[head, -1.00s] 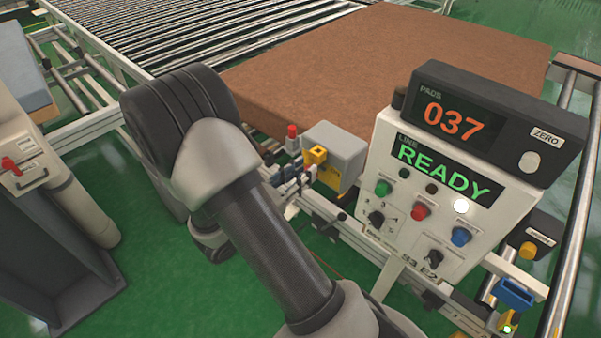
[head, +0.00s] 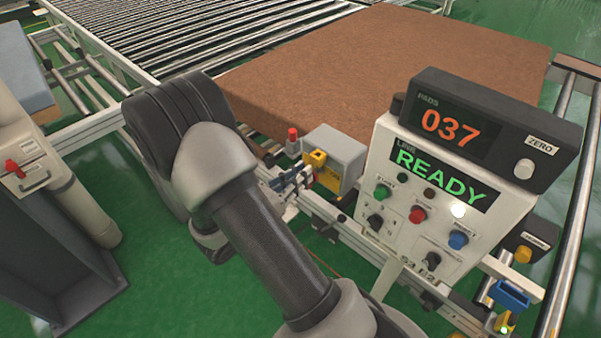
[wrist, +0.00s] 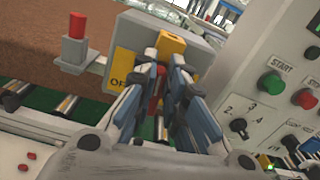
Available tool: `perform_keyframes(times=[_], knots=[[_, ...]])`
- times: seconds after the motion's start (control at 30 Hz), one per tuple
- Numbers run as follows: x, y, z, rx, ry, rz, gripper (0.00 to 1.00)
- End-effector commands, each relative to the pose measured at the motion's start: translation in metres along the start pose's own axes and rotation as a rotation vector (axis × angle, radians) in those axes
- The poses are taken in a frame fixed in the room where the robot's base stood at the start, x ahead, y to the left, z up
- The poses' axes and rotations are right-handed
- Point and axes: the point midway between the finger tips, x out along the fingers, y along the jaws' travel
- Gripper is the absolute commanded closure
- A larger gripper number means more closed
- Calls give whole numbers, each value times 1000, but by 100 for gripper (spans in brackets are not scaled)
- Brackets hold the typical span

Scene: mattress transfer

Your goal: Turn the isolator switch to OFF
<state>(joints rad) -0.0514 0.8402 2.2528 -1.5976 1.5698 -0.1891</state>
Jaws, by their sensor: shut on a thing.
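The isolator switch is a grey box (head: 344,148) with a yellow plate on its front; it also shows in the wrist view (wrist: 205,52). Part of the word OFF shows on the plate (wrist: 122,68), left of my fingers. A yellow block (wrist: 172,43) sits at the top of the plate, and a red handle part (wrist: 158,88) shows between the fingers. My gripper (wrist: 165,95) is shut on the handle; in the head view it (head: 297,179) is at the box's left front. The fingers hide most of the handle, so its exact pointing is unclear.
A red-topped post (head: 292,138) stands just left of the box. The control panel (head: 395,200), with buttons, knobs and a READY display, stands close on the right. A large brown mattress (head: 400,70) lies behind, beside the roller conveyor (head: 215,40).

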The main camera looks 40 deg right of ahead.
Motion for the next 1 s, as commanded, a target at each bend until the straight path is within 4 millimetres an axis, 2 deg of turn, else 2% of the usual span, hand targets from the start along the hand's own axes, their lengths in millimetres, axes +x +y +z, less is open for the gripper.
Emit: perform_keyframes(times=[0.37, 1.0], knots=[[0, 9, 2, -341, 1, 0, 100], [0, 23, -10, -948, 0, 0, 100]])
